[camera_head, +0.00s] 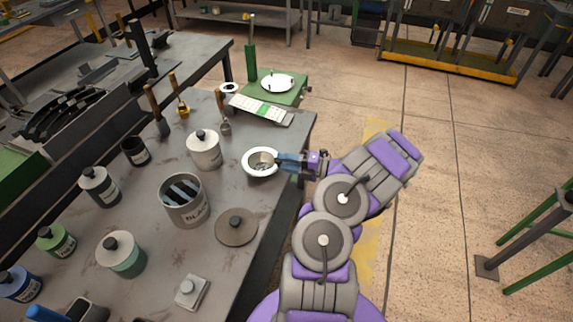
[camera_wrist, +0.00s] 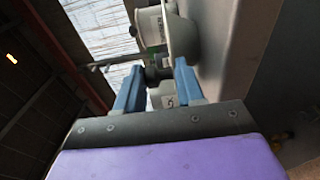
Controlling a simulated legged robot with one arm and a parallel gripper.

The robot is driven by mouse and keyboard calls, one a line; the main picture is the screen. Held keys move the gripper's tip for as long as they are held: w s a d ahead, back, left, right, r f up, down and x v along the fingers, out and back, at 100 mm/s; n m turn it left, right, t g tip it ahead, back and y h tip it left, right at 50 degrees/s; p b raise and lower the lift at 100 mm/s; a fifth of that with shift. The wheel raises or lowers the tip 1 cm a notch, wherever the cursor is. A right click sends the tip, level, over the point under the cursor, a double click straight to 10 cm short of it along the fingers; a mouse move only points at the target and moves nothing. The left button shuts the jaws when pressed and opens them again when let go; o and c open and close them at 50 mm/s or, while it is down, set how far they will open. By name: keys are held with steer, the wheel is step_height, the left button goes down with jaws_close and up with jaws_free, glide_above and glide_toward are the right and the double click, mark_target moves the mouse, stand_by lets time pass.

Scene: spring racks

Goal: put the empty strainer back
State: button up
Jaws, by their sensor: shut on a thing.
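A round bowl with a wide white rim and a grey inside, which looks like the strainer (camera_head: 250,174), is near the right edge of the grey workbench. My gripper (camera_head: 284,162) reaches in from the right with its blue fingers at the bowl's right side, shut on it. In the wrist view the two blue fingers of my gripper (camera_wrist: 158,85) stand either side of a dark, rounded part, with a pale flared shape (camera_wrist: 183,38) just beyond. I cannot tell whether the bowl touches the bench, and its contents are unclear.
An open tin (camera_head: 187,215) with dark strips inside, a round lid (camera_head: 236,229) and a white knobbed jar (camera_head: 203,152) stand nearby on the bench (camera_head: 222,270). A green stand (camera_head: 291,97) with a white dish and a striped white plate (camera_head: 262,108) are behind.

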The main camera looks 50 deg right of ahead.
steer(key=shift+r, duration=0.1)
steer(key=o, duration=1.1)
